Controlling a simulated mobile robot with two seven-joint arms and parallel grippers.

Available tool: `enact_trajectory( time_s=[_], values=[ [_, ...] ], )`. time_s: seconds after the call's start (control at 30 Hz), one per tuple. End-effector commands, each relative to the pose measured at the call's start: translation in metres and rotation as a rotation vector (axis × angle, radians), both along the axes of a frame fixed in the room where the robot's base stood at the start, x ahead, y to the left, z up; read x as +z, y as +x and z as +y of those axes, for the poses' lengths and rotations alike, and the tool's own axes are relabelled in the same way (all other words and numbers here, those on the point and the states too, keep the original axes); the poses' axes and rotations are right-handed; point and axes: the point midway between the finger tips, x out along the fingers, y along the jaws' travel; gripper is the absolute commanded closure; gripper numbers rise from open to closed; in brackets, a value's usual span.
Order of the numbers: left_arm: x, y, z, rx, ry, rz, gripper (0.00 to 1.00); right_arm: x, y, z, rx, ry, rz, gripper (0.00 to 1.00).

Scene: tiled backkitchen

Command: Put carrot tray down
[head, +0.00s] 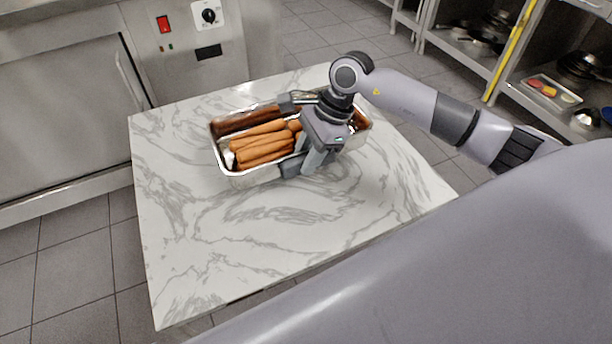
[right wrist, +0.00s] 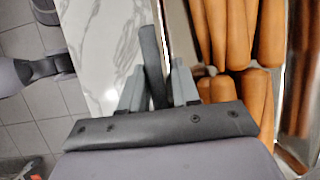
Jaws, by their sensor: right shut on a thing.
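The carrot tray is a shiny metal tray (head: 250,177) with several long orange carrots (head: 262,148) in it. In the head view it is at the far middle of the marble-topped table (head: 230,240), and appears to rest on it; I cannot tell for sure whether there is a small gap below. My right gripper (head: 305,163) is shut on the tray's near wall and hides part of the right side. In the right wrist view the gripper fingers (right wrist: 158,88) are at the tray wall, with the carrots (right wrist: 228,40) just to the right. My left gripper is not in view.
The table's front and left parts are clear. A grey metal appliance (head: 70,100) with a control panel stands behind on the left. Metal shelves (head: 545,80) with pans stand at the far right. Tiled floor surrounds the table.

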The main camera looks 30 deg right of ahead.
Motion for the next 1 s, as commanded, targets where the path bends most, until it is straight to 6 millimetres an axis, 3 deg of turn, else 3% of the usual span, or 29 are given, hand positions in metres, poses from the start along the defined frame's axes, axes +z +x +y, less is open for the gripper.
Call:
enact_trajectory(
  time_s=[0.33,0.57,0.97,1.0],
  values=[
    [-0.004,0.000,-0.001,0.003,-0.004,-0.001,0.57,-0.026,0.002,0.001,0.001,0.004,-0.007,1.00],
    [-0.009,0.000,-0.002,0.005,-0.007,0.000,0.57,-0.057,0.002,0.001,0.000,0.004,-0.007,1.00],
    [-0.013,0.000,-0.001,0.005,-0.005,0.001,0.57,-0.063,0.002,0.001,0.001,0.003,-0.009,1.00],
    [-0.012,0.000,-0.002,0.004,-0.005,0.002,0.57,-0.064,0.000,0.000,0.001,0.001,-0.001,0.59]
  ],
)
